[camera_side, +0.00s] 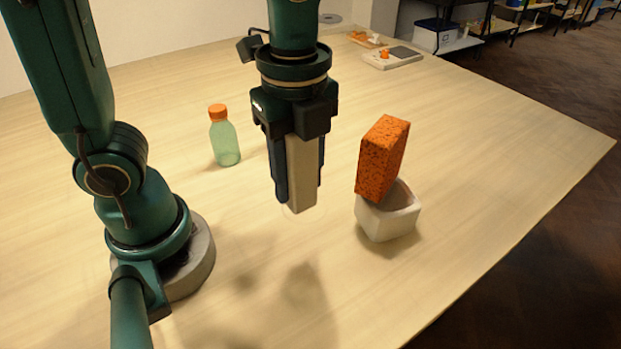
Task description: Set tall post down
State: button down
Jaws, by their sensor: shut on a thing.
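The tall post (302,172) is a grey-beige square bar. My gripper (298,182) is shut on it, with a dark finger on either side. The post hangs upright between the fingers, its lower end just below the fingertips. A faint pale ring (298,209) shows on the table around the post's lower end. I cannot tell whether the post touches the table or is a little above it. The post's upper part is hidden by my gripper.
A white pot (388,222) with an orange speckled sponge (382,158) standing in it is to the right. A green bottle (225,143) with an orange cap stands to the left. A small board (391,60) lies at the back. The table (480,170) is clear at right.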

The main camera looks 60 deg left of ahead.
jog(key=s+d+f, duration=0.1)
jog(key=d+f, duration=0.1)
jog(key=d, duration=0.1)
jog(key=s+d+f, duration=0.2)
jog(key=d, duration=0.2)
jog(key=s+d+f, duration=0.2)
jog(key=d+f, duration=0.1)
jog(key=shift+d, duration=0.25)
jog(key=shift+d+f, duration=0.1)
jog(key=shift+f, duration=1.9)
jog(key=shift+f, duration=0.1)
jog(key=shift+c, duration=2)
grip_release()
